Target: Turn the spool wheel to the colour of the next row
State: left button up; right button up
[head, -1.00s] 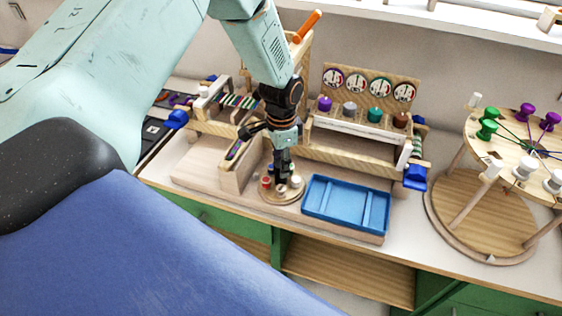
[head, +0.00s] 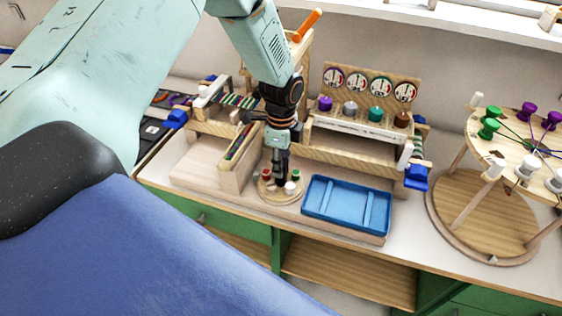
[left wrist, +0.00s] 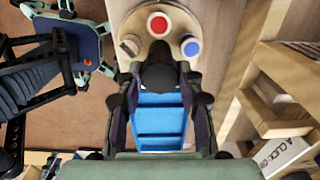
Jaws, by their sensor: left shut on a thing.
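The spool wheel (head: 276,195) is a small round wooden disc on the bench base, left of the blue tray. Red, green and white spools show around its rim in the head view. In the left wrist view the wheel (left wrist: 180,29) shows a red, a blue and a brownish spool. The gripper also shows in the left wrist view (left wrist: 160,75). My right gripper is not in view.
A blue tray (head: 318,211) lies close right of the wheel. Behind stands a wooden rack with four round dials (head: 379,86) and coloured knobs. A slotted wooden holder (head: 232,178) is close on the left. A larger round stand (head: 465,222) with coloured pegs is far right.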

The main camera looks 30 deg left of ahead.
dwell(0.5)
pick_arm(q)
jog(key=o, duration=1.2)
jog(key=shift+c, duration=0.2)
notch_tip(320, 180, up, 12)
jog(key=shift+s+f, duration=0.1)
